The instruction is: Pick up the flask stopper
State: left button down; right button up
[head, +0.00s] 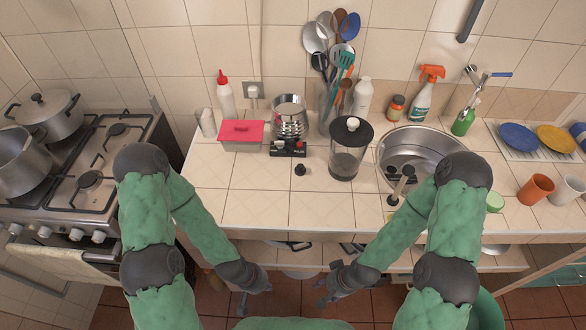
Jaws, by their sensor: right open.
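A small black stopper-like piece (300,169) stands on the tiled counter, in front of a small black device with a red knob (288,148). It looks like the flask stopper. A clear glass vessel with a wide black lid (350,132) stands to its right, apart from it. My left gripper (244,300) hangs low in front of the counter edge, away from the stopper; its fingers are too small to read. My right gripper (322,292) is open and empty, also low in front of the counter, away from the stopper.
The counter (260,205) is clear in front of the stopper. A red-lidded box (242,134) and a metal pot (290,118) stand behind it. A sink (415,150) lies to the right, a stove (90,185) to the left. An orange cup (536,189) stands far right.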

aim_at(299, 170)
jog(key=k+l, duration=0.1)
jog(key=l, duration=0.85)
jog(key=j+u, duration=0.15)
jog(key=u, duration=0.2)
jog(key=j+u, duration=0.1)
jog(key=u, duration=0.25)
jog(key=i+j+u, duration=0.1)
jog(key=u, duration=0.25)
